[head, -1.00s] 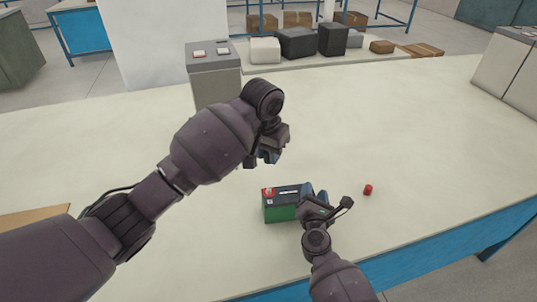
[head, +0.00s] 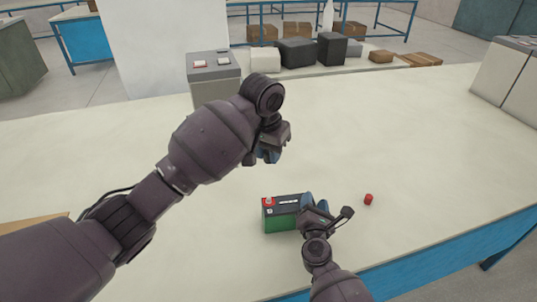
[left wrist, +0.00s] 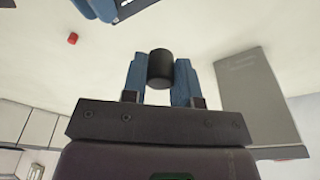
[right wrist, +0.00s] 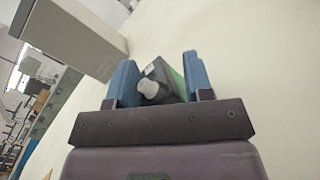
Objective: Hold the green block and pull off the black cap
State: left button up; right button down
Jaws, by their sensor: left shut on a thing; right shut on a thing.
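The green block (head: 278,221) has a dark top and a red part (head: 268,201) at its left end. It stands on the light table, and my right gripper (head: 312,203) is shut on its right end. In the right wrist view the block (right wrist: 168,80) is between the fingers (right wrist: 161,85), with a bare pale grey post (right wrist: 150,88) toward the camera. My left gripper (head: 266,158) is above and behind the block, apart from it. In the left wrist view it is shut on the black cap (left wrist: 161,69), a short black cylinder.
A small red cap (head: 368,199) lies on the table right of the block. A grey box (head: 213,80) stands at the back, with several dark and brown boxes (head: 297,52) beyond. The table's blue front edge (head: 430,255) is at the lower right. The table's middle is clear.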

jog(key=shift+s+f, duration=0.1)
jog(key=shift+f, duration=0.3)
jog(key=shift+c, duration=2.4)
grip_release()
jog(key=shift+o, duration=0.2)
jog(key=shift+a+r, duration=0.1)
jog(key=shift+r, duration=0.05)
jog(key=shift+r, duration=0.1)
jog(key=s, duration=0.8)
jog(key=s+a, duration=0.1)
jog(key=s, duration=0.2)
jog(key=shift+s, duration=0.4)
